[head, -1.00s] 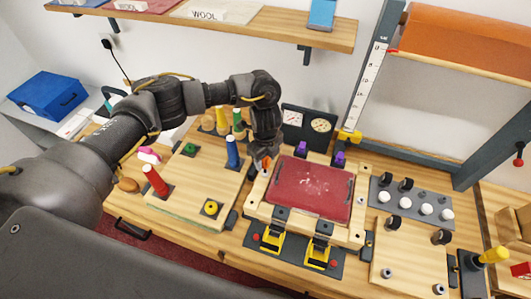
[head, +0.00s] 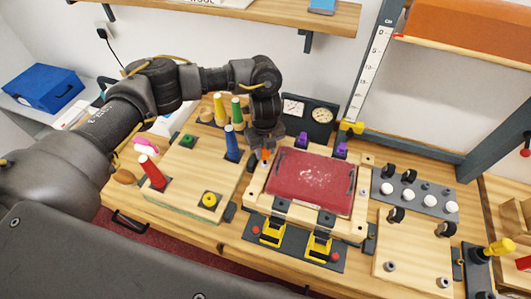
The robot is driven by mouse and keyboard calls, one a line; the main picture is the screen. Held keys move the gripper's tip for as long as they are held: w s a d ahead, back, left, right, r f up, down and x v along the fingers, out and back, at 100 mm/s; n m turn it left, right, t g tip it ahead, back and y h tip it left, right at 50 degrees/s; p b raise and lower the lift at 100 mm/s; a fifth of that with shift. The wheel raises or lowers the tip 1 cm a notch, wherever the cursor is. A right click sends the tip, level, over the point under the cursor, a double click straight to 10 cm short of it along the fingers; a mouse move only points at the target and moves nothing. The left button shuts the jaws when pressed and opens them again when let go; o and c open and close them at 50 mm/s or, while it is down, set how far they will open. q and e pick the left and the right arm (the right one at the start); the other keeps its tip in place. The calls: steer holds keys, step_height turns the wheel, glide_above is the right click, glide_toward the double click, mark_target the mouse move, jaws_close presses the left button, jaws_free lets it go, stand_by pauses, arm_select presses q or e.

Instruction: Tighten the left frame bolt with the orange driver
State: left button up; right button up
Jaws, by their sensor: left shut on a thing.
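My left gripper (head: 265,144) points down at the back left corner of the wooden frame (head: 262,199) and is shut on the orange driver (head: 266,156). Only a small orange part of the driver shows below the fingers. Its tip is at or just above the frame's left rail; I cannot tell whether it touches. The left frame bolt is not clearly visible there. A dark red pad (head: 312,184) lies inside the frame. My right gripper is not in view.
A board with coloured pegs, including a blue one (head: 232,143), stands close left. Two dials (head: 320,114) are behind. A panel with white knobs (head: 420,195) is at right.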

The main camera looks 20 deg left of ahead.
arm_select(q)
steer(key=m+b, duration=0.1)
steer(key=m, duration=0.1)
steer(key=m+b, duration=0.1)
steer(key=m, duration=0.1)
steer(key=m+b, duration=0.1)
steer(key=m, duration=0.1)
steer(key=shift+f, duration=0.3)
steer(key=shift+m+b, duration=0.45)
steer(key=shift+m, duration=0.45)
steer(key=shift+r+m, duration=0.25)
steer(key=shift+m, duration=0.55)
steer(key=o, duration=0.7)
steer(key=shift+o, duration=0.2)
